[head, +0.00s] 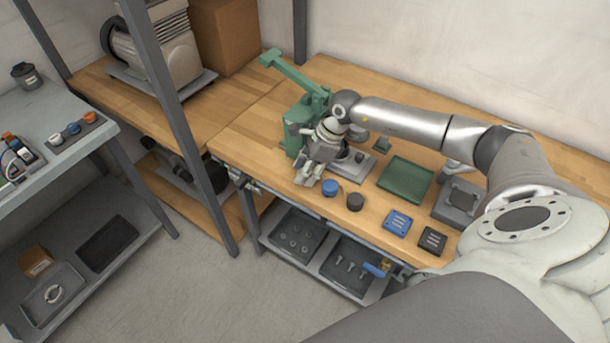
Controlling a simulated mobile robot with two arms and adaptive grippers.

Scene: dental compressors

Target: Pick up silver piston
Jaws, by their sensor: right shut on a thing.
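My right gripper (308,178) reaches in from the right, over the front edge of the wooden workbench (262,130), beside the green press (298,122). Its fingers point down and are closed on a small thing. That thing is mostly hidden by the fingers; it appears to be the silver piston, but its outline cannot be made out. No other silver piston can be picked out on the bench. My left gripper is not in view.
Right of the gripper are a blue cap (330,187), a black cap (355,202), a green tray (406,180) and blue (397,222) and black (432,240) plates. Trays of small parts (294,237) sit below the bench edge. A grey post (178,125) stands left.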

